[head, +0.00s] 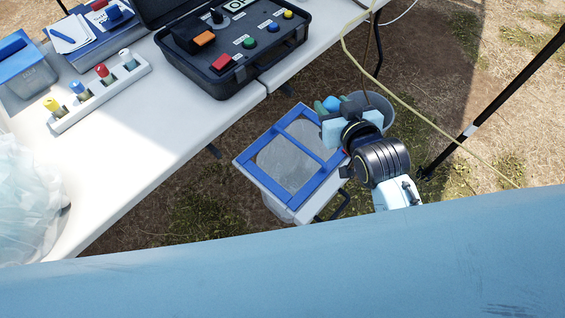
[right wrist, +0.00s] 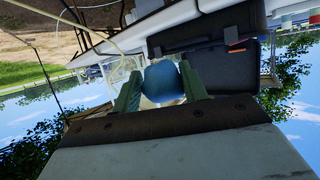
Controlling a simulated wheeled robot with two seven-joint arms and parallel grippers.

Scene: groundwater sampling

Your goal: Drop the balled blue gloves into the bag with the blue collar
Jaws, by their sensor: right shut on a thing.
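The balled blue gloves (head: 331,103) show as a round blue lump at my right gripper (head: 334,108). In the right wrist view the lump (right wrist: 164,82) sits between the two green fingers, which are shut on it. The bag's blue collar (head: 247,157) is a flat rectangular frame with a crossbar, beside the table in the head view. Grey, see-through bag material (head: 285,163) shows inside it, and part of it hangs below. The gripper appears above the collar's upper right corner; its exact height is unclear. My left gripper is not in view.
A white table (head: 150,130) holds an open black case (head: 235,65), a vial rack (head: 98,95) with several capped vials, a blue box (head: 25,70) and clear plastic (head: 30,195). A grey bucket (head: 383,106) stands behind my right gripper. A yellowish hose (head: 395,95) and a dark pole (head: 490,110) are nearby.

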